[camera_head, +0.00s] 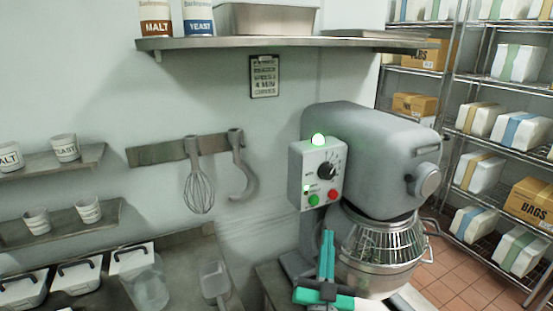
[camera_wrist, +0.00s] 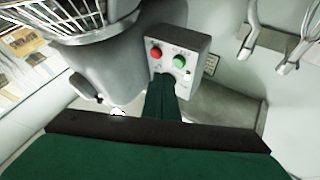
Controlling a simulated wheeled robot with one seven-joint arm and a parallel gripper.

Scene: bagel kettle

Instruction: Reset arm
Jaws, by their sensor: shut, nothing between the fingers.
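My gripper (camera_head: 327,245) is shut and empty, with its green fingers pointing up in front of the mixer, below its control box and left of its bowl. In the wrist view the closed fingers (camera_wrist: 161,88) reach toward the control box (camera_wrist: 178,62) with its red and green buttons. A gap between fingertips and buttons cannot be judged there. The grey stand mixer (camera_head: 375,150) has a lit green lamp on top of the control box (camera_head: 318,172). Its steel bowl (camera_head: 375,268) sits below a wire guard.
A whisk and a dough hook (camera_head: 240,165) hang on the wall rack at left. A shelf (camera_head: 280,43) runs above. Small cups stand on shelves at left. Wire racks (camera_head: 460,110) with boxes and bags stand at right.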

